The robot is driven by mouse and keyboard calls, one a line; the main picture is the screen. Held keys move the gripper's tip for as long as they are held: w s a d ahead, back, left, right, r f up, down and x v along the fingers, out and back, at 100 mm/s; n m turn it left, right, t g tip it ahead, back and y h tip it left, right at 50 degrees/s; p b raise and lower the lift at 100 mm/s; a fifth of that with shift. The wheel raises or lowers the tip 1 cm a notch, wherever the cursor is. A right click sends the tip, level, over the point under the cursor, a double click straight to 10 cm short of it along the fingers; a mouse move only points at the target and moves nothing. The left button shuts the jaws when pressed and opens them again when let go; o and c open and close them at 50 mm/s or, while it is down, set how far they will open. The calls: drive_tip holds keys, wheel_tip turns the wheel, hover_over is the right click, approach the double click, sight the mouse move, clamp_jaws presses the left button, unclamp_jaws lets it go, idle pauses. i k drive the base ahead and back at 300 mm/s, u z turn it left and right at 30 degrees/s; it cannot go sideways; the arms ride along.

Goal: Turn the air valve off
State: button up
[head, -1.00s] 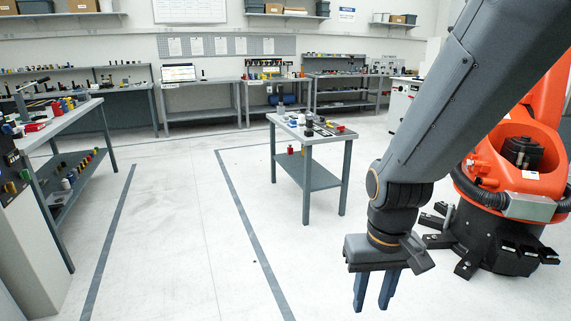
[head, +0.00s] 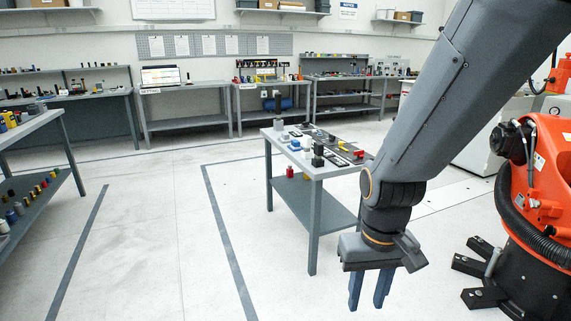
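My gripper (head: 369,300) hangs at the lower right of the head view, pointing down over bare floor. Its two blue-grey fingers stand apart with a gap between them, and nothing shows between them. I cannot make out the air valve for certain. A small grey table (head: 318,174) ahead, left of my arm, carries several small parts, among them a red part (head: 359,154) and a dark upright part (head: 318,154). They are too small to identify. My gripper is nearer than this table and apart from it.
An orange robot arm (head: 540,180) on a black footed base stands close on the right. A grey workbench (head: 60,112) is at the left edge. Benches line the back wall, one with a blue tank (head: 280,104) beneath. The floor (head: 160,240) left of the small table is clear.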

sight(359, 152)
drive_tip(key=i, duration=0.3)
drive_tip(key=z, duration=2.25)
drive_tip(key=i, duration=0.3)
drive_tip(key=u, duration=2.05)
drive_tip(key=i, duration=2.3)
drive_tip(key=z, duration=0.4)
